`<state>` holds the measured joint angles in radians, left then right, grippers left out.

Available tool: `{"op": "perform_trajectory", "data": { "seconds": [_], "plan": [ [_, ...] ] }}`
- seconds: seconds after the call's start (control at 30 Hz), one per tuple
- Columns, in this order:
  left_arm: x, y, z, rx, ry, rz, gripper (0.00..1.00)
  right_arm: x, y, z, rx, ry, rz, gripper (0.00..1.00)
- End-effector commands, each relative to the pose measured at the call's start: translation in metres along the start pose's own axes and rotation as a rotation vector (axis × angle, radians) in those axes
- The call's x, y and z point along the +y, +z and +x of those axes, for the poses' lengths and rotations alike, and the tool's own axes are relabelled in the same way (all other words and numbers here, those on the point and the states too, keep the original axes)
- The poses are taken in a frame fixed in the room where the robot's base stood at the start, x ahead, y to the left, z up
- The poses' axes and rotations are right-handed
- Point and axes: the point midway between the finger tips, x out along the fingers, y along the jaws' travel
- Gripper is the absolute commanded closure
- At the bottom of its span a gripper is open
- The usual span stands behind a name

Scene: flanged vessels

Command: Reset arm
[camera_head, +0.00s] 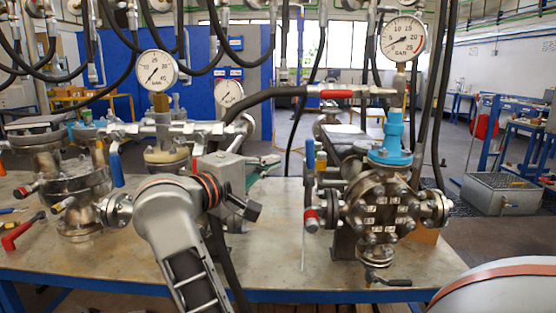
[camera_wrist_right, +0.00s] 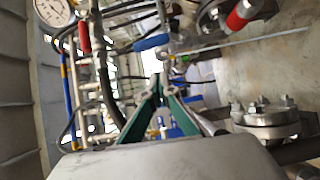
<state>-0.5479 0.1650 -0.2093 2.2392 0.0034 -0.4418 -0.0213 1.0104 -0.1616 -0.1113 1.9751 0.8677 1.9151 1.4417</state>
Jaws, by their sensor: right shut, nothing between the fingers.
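My right gripper (camera_head: 266,166) shows in the middle of the head view, partly hidden behind my own grey wrist. Its fingers point away, above the metal table (camera_head: 280,255), between the left and right vessels. In the right wrist view its green-edged fingers (camera_wrist_right: 158,88) come together at the tips with nothing between them. My left gripper is in neither view.
A flanged vessel (camera_head: 380,207) with a blue neck stands right of my right arm. Another vessel (camera_head: 75,190) stands at the left. Pressure gauges (camera_head: 157,70) and black hoses (camera_head: 275,92) rise above the table. A red-handled tool (camera_head: 20,232) lies at the left edge.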

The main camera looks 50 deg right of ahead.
Motion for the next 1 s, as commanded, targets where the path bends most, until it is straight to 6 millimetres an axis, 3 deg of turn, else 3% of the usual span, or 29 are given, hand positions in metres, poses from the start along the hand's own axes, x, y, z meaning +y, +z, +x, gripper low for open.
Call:
{"op": "perform_trajectory", "data": {
  "seconds": [0.2,0.4,0.83,1.0],
  "plan": [
    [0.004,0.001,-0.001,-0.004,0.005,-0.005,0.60,-0.002,0.001,-0.045,0.000,-0.002,0.002,1.00],
    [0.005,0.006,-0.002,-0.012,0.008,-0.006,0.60,-0.003,0.001,-0.068,-0.002,0.000,0.003,1.00],
    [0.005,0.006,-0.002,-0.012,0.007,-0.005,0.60,-0.004,0.004,-0.073,-0.013,0.021,-0.028,1.00],
    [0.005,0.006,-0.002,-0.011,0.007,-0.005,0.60,-0.006,0.023,-0.068,-0.102,0.206,-0.331,1.00]
  ]
}}
